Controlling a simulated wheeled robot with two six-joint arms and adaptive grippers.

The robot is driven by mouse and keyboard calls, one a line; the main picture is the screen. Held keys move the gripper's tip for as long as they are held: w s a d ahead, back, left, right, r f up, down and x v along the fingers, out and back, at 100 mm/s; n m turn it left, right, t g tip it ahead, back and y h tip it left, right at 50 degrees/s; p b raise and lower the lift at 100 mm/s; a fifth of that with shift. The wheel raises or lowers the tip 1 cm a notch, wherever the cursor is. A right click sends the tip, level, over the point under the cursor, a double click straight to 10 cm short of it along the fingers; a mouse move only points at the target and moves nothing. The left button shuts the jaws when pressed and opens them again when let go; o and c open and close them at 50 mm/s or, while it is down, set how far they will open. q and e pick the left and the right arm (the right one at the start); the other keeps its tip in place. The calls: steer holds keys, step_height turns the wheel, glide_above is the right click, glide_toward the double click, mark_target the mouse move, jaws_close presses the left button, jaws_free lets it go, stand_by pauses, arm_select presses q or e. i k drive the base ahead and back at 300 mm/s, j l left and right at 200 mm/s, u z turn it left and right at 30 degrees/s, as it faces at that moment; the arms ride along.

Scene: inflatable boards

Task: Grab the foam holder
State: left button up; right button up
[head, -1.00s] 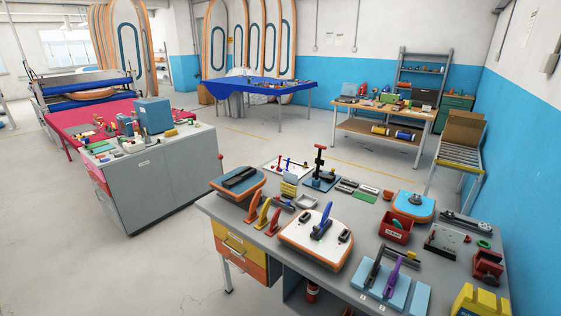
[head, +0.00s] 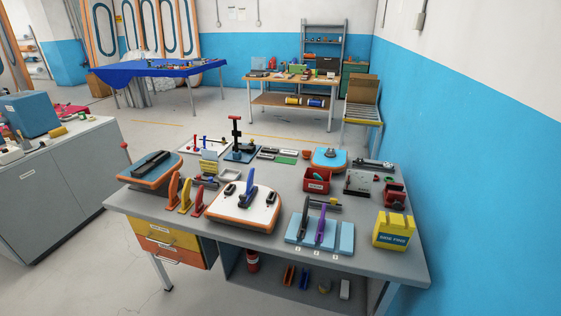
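A light-blue foam holder (head: 346,239) lies near the front edge of the grey workbench (head: 400,265), right of centre. It looks like a row of blocks with small pale number marks along the front. A dark fin (head: 304,222) and a purple fin (head: 320,226) stand upright in it; the right-hand block has no fin. I take this to be the foam holder, as nothing else in view looks like one. Neither of my grippers shows in the head view.
A yellow bin (head: 394,230) stands right of the holder. A white-topped board piece (head: 236,214) with a blue fin lies to its left, and a red bin (head: 317,180) behind it. Orange and red fins (head: 184,195) stand further left. Floor before the bench is clear.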

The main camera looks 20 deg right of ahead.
mark_target(393, 231)
steer(key=z, duration=1.6)
